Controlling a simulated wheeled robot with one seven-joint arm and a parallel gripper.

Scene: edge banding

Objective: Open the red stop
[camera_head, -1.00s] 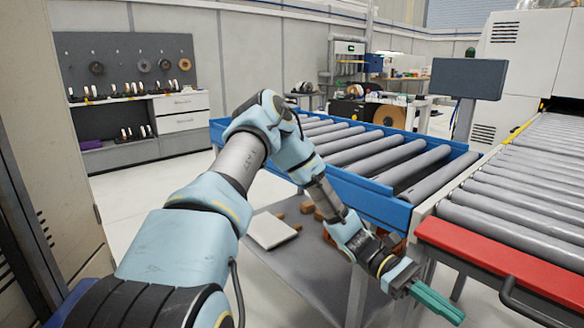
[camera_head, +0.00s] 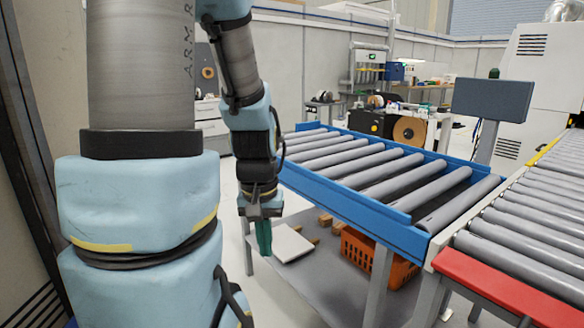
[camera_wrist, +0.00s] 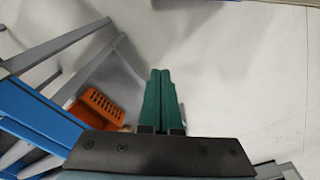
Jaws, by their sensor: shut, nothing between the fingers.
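The red stop (camera_head: 508,290) is a flat red bar across the near end of the right roller conveyor, at the lower right of the head view. It is not visible in the wrist view. My gripper (camera_head: 264,248) hangs pointing down left of the blue-framed conveyor, well to the left of the red stop and apart from it. In the wrist view its green fingers (camera_wrist: 160,92) lie together with nothing between them, above the grey floor.
The blue-framed roller conveyor (camera_head: 345,209) stands between my gripper and the right conveyor. An orange crate (camera_head: 378,262) and a white board (camera_head: 290,244) are on the shelf below. A grey monitor (camera_head: 492,100) stands behind. Open floor shows in the wrist view.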

